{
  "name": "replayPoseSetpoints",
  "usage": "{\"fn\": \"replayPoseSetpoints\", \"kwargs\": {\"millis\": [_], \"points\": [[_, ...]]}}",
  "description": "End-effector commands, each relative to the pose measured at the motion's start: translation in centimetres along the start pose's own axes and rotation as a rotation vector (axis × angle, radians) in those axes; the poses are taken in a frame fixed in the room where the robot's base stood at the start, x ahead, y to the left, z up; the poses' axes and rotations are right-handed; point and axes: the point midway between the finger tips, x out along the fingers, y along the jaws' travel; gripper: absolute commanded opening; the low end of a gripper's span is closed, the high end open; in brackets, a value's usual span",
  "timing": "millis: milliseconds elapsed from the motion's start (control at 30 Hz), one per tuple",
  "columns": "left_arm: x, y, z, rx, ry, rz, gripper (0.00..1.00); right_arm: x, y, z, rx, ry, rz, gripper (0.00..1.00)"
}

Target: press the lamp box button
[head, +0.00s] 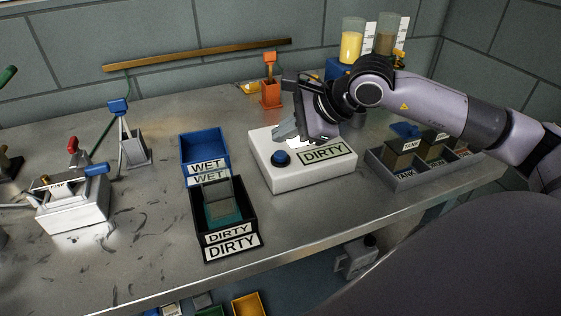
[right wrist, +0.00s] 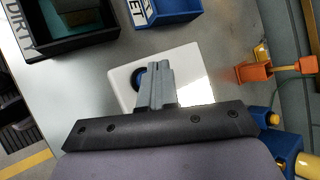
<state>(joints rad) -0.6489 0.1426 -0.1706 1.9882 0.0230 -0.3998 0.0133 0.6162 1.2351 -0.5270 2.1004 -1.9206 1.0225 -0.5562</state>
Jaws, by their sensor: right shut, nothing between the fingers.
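The lamp box (head: 303,181) is a white box on the metal bench, with a DIRTY label on its right part and a bright white patch partly behind my gripper. Its round blue button (head: 281,158) is on the top, at the left. My right gripper (head: 278,134) is shut and empty, its fingers over the box just behind the button in the head view. In the right wrist view the shut fingers (right wrist: 156,68) partly cover the button (right wrist: 137,78) on the white box (right wrist: 190,66). I cannot tell whether they touch. My left gripper is not in view.
A blue WET tray (head: 206,153) and a black DIRTY tray (head: 232,240) holding a greenish piece stand left of the box. A grey tray of TANK blocks (head: 403,178) is to the right, an orange stand (head: 270,92) behind. Levers and a white device (head: 72,208) are at the left.

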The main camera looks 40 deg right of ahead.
Motion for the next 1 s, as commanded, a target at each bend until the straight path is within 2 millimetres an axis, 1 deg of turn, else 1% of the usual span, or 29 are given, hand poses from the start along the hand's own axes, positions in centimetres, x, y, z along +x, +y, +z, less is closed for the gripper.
{"fn": "replayPoseSetpoints", "kwargs": {"millis": [33, 167, 367, 1000], "points": [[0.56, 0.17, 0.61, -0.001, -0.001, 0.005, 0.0, 0.69, 0.48, -0.49, 0.0, 0.0, -0.001, 0.0], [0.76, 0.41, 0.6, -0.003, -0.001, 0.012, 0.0, 1.04, 0.71, -0.73, 0.0, -0.001, -0.001, 0.0], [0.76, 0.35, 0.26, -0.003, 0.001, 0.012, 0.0, 1.0, 0.67, -0.7, 0.0, -0.001, -0.001, 0.0], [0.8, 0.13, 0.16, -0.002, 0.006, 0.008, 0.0, 1.0, 0.68, -0.69, 0.0, -0.001, -0.001, 0.0]]}}
